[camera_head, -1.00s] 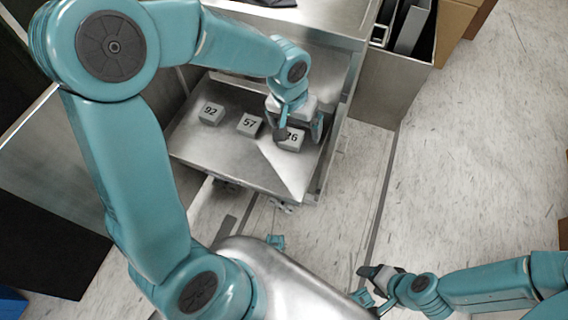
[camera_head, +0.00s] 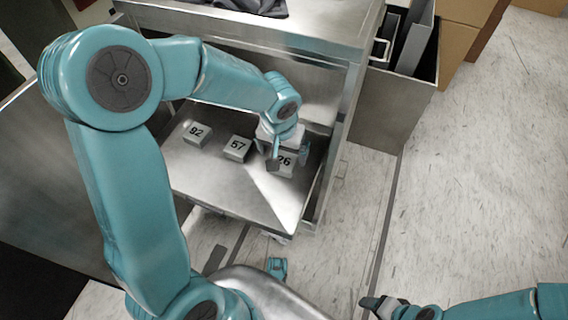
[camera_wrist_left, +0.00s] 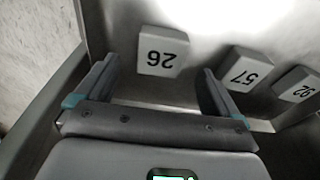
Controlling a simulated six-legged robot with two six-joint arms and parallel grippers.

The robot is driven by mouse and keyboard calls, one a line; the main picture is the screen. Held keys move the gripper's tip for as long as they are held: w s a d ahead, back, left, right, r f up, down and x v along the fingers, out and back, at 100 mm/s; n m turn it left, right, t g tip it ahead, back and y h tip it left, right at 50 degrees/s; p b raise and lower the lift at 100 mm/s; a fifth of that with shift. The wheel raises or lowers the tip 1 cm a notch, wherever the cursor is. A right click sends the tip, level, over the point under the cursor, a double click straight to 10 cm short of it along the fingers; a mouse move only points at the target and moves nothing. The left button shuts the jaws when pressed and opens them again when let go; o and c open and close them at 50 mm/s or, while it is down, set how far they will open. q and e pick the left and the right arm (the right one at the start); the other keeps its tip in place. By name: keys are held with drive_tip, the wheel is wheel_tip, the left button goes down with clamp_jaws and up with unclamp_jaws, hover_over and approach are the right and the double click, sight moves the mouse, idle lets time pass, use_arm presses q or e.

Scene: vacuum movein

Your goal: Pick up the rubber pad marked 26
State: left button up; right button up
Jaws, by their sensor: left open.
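The pad marked 26 (camera_head: 283,169) is a pale grey block lying at the right of a metal drawer floor (camera_head: 235,195). My left gripper (camera_head: 287,162) is over it, its fingers spread on either side and partly covering it. In the left wrist view the pad marked 26 (camera_wrist_left: 162,50) lies just ahead of and between the open fingertips (camera_wrist_left: 160,75), apart from both. My right gripper (camera_head: 375,303) is at the bottom, over the floor, far from the drawer; its finger gap does not show clearly.
Pads marked 57 (camera_head: 237,149) and 92 (camera_head: 196,134) lie in a row to the left. The drawer's right wall (camera_head: 323,180) stands close to the pad marked 26. A metal bin (camera_head: 395,110) stands to the right. The pale floor beyond is clear.

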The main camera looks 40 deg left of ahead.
sight(283, 161)
use_arm(q)
drive_tip(key=f, duration=0.2)
drive_tip(key=f+b, duration=0.1)
drive_tip(key=f, duration=0.1)
drive_tip(key=shift+w+a+f+b, duration=0.15)
drive_tip(key=shift+w+f+b, duration=0.05)
drive_tip(key=shift+f+b, duration=0.1)
drive_tip(key=shift+r, duration=0.15)
drive_tip(key=shift+c, duration=0.9)
drive_tip(key=c, duration=1)
